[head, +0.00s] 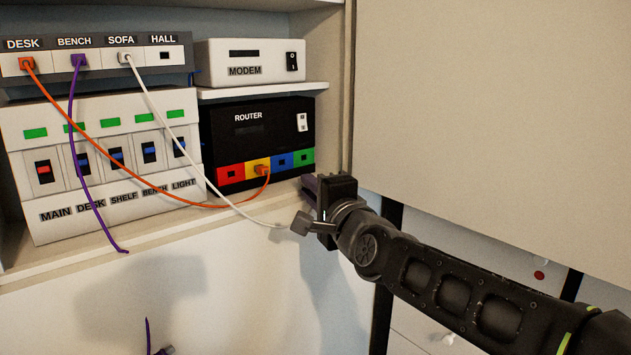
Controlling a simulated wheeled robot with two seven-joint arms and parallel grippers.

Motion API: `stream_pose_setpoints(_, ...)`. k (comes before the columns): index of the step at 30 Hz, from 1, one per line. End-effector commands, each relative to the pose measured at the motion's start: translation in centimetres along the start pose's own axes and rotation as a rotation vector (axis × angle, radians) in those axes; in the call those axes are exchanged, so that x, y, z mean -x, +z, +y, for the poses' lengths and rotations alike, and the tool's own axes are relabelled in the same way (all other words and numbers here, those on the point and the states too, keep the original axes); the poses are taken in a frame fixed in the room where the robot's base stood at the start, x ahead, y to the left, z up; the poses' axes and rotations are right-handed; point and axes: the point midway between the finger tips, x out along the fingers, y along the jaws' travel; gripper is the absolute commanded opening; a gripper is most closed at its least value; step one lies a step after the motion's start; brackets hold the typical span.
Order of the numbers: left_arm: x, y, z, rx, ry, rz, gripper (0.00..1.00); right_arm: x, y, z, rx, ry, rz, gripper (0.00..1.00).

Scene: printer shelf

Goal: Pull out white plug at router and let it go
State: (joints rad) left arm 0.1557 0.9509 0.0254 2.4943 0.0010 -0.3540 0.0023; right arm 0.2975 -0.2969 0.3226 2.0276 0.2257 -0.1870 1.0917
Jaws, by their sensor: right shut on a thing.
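The black router (258,135) stands on the shelf with red, yellow, blue and green ports. An orange plug (262,167) sits in the yellow port; the red, blue and green ports look empty. The white cable (165,125) runs from the SOFA socket of the upper box down across the switch panel and past the shelf edge to my right gripper (318,190). My right gripper is in front of the shelf edge, right of and below the router, apart from it. It is shut, seemingly on the white plug, which is hidden. My left gripper is not in view.
A white modem (250,63) stands above the router. A purple cable (80,150) hangs from the BENCH socket; a purple plug (165,350) hangs at the bottom edge. The switch panel (108,160) fills the left. A large pale panel (490,110) borders the right.

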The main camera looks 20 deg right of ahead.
Motion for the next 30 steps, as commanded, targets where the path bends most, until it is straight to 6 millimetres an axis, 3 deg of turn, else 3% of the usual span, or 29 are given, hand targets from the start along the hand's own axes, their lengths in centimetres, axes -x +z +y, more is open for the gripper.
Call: stream_pose_setpoints(30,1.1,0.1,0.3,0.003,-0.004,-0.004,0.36,3.4,4.4,1.8,0.001,0.011,-0.007,0.00)
